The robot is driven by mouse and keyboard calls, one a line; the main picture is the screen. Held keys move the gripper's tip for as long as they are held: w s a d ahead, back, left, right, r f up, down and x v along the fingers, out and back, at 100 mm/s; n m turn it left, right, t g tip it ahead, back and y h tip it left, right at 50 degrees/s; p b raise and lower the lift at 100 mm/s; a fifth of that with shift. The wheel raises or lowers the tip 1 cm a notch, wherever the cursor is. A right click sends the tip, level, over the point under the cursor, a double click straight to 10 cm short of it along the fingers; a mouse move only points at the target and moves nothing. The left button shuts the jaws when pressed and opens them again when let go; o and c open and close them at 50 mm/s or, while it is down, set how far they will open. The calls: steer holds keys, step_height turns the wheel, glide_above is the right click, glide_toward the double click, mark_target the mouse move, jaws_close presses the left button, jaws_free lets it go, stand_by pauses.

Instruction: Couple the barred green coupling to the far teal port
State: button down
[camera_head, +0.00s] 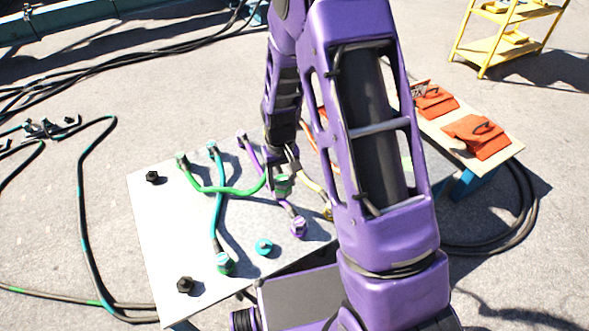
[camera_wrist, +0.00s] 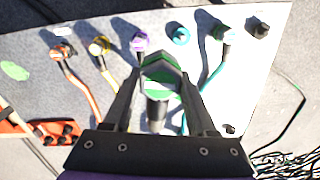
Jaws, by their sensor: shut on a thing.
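My gripper (camera_wrist: 160,80) is shut on the green coupling (camera_wrist: 162,70), a hexagonal dark-faced end with green sides. In the head view the green coupling (camera_head: 283,184) hangs above the plate, with its green cable (camera_head: 232,191) curving left to the far-left edge. The open teal port (camera_head: 264,247) stands on the near side of the plate, below the coupling in the picture and apart from it. The wrist view shows this teal port (camera_wrist: 180,35) ahead and right of the coupling.
A teal cable (camera_head: 218,205) ends at the green port (camera_head: 224,263) beside the teal port. A purple coupling (camera_head: 298,227) sits on its other side. Yellow (camera_wrist: 99,45) and orange (camera_wrist: 62,52) ends continue the row. A black knob (camera_head: 185,285) stands at the corner.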

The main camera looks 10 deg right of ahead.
steer(key=n+b, duration=0.2)
steer(key=b, duration=0.2)
glide_above(263, 243)
step_height(263, 243, down, 18)
step_height(263, 243, down, 7)
steer(key=b, duration=0.3)
steer(key=shift+a+b, duration=0.1)
steer(key=shift+b, duration=0.2)
steer(key=shift+w+f, duration=0.1)
steer(key=shift+f, duration=0.75)
steer(key=shift+f, duration=0.45)
steer(key=shift+c, duration=0.6)
jaws_free()
step_height(263, 243, up, 17)
steer(key=p, duration=0.3)
steer(key=shift+r, duration=0.15)
